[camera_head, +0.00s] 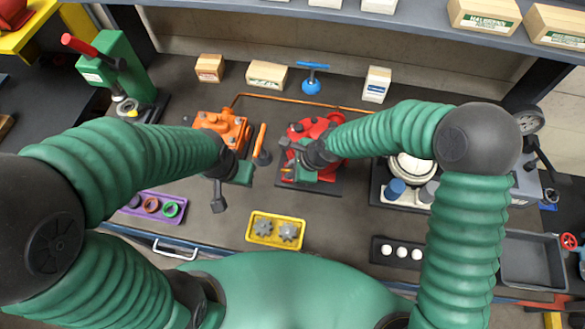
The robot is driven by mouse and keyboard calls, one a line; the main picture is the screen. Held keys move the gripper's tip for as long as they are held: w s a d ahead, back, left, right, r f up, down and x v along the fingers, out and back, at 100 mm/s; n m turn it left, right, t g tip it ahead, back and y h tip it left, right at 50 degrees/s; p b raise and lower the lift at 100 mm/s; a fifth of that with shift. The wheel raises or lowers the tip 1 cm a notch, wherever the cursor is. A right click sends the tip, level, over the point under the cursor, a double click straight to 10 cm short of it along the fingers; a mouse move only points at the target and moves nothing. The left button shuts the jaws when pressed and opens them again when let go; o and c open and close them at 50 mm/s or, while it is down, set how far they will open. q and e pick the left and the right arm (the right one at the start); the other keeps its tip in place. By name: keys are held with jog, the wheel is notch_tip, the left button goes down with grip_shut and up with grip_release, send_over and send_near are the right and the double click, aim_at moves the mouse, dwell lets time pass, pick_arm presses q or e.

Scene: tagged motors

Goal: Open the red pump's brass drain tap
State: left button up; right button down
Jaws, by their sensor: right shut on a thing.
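The red pump (299,130) stands on a dark base plate near the middle of the bench, partly covered by my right arm. My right gripper (289,160) is at the pump's front left side, shut on a small part there. This appears to be the brass drain tap, but it is mostly hidden by the gripper, and I cannot make out its handle position. My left gripper (218,197) hangs over the bench left of the pump, apart from it. Its fingers look dark and narrow from here, and whether they are open is unclear.
An orange pump (226,126) stands behind my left gripper. A yellow tray (258,242) with grey gears lies in front, and a purple tray (157,217) with rings at left. A blue valve (312,85) and small boxes are at the back.

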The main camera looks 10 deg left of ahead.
jog(key=n, duration=0.1)
jog(key=n+g+p, duration=0.1)
jog(key=n, duration=0.1)
jog(key=shift+w+a+r, duration=0.15)
jog(key=n+g, duration=0.2)
jog(key=n, duration=0.3)
jog(key=shift+w, duration=0.15)
jog(key=n, duration=0.1)
jog(key=n+g, duration=0.1)
jog(key=n, duration=0.1)
jog(key=n+g+h, duration=0.1)
jog(key=shift+w+a+f, duration=0.1)
jog(key=shift+a+f, duration=0.05)
jog(key=shift+f, duration=0.1)
pick_arm(q)
jog(key=shift+w+a+f+b, duration=0.15)
jog(key=shift+a+b, duration=0.05)
jog(key=shift+b, duration=0.5)
pick_arm(e)
jog(key=n, duration=0.2)
jog(key=n+g+h, duration=0.1)
jog(key=n, duration=0.1)
jog(key=shift+n+h, duration=0.3)
jog(key=shift+f, duration=0.1)
